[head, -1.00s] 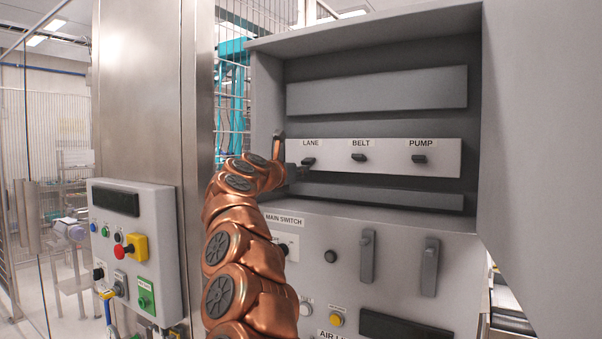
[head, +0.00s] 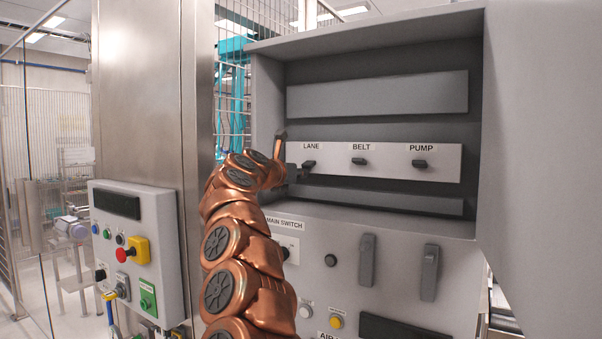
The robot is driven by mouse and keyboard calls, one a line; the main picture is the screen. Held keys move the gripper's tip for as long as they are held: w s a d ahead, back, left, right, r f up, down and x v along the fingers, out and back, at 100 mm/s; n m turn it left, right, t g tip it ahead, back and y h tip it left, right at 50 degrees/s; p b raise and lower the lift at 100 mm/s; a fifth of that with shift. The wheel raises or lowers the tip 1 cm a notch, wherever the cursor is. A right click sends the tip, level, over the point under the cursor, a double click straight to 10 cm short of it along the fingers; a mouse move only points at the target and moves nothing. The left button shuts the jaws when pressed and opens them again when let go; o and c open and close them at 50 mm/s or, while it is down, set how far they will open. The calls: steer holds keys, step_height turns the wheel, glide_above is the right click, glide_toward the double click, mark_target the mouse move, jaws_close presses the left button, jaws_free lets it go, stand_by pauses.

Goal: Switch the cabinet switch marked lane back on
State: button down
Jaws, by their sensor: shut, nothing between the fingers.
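The LANE switch (head: 309,164) is a small dark lever at the left end of a pale strip (head: 438,172) inside the open cabinet (head: 267,100). Its label above it is readable. Its lever sits slightly lower on the strip than the BELT (head: 360,161) and PUMP (head: 420,163) levers; I cannot tell its exact position. My gripper (head: 297,173) is shut and empty at the strip's left end, just left of and below the LANE lever. I cannot tell whether it touches the lever. My copper arm rises from below and hides part of the cabinet's left edge.
The cabinet door (head: 540,150) stands open at the right. Below are a main switch (head: 289,246), two grey handles (head: 367,260) and buttons. A control box (head: 150,235) with a red button hangs on the steel column (head: 150,90) at left.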

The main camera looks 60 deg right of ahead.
steer(key=shift+a+r+y+p, duration=0.1)
steer(key=shift+r+y+p, duration=0.2)
steer(key=shift+p, duration=0.45)
steer(key=shift+a+r+p, duration=0.15)
steer(key=shift+r+p, duration=0.1)
steer(key=shift+p, duration=0.55)
steer(key=shift+a+r+p, duration=0.1)
steer(key=shift+r+p, duration=0.4)
steer(key=shift+r, duration=0.1)
steer(key=shift+f, duration=0.15)
steer(key=shift+f+b, duration=0.1)
steer(key=shift+b, duration=0.2)
steer(key=f+b, duration=0.2)
steer(key=a+f+b, duration=0.1)
steer(key=f+b, duration=0.1)
steer(key=b, duration=0.1)
steer(key=shift+a+f, duration=0.1)
steer(key=a+r, duration=0.6)
steer(key=a, duration=0.2)
steer(key=shift+s+r, duration=0.25)
steer(key=shift+r, duration=0.1)
